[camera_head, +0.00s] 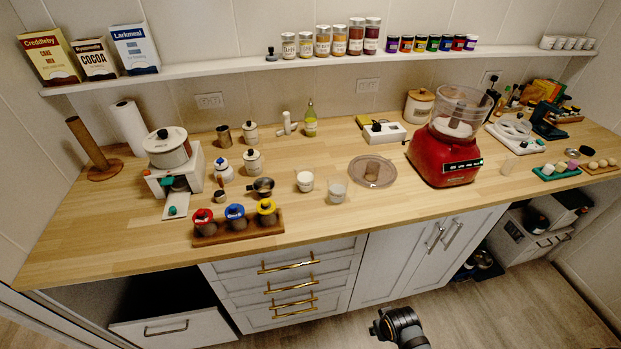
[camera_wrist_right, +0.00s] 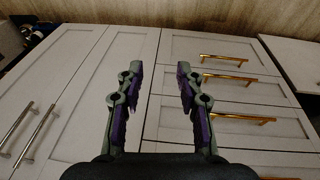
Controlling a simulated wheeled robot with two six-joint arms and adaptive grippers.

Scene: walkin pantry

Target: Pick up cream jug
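I cannot tell for sure which vessel is the cream jug. Two small cups with white contents stand at mid-counter in the head view: a left cup (camera_head: 305,181) and a right cup (camera_head: 336,191). My right gripper (camera_wrist_right: 158,75) is open and empty in the wrist view, in front of the cabinet fronts. My right arm shows at the bottom of the head view, below the counter. My left gripper is not in view.
A wooden rack (camera_head: 238,231) with coloured-lid jars stands at the counter's front left. Gold drawer handles (camera_wrist_right: 225,79) stick out.

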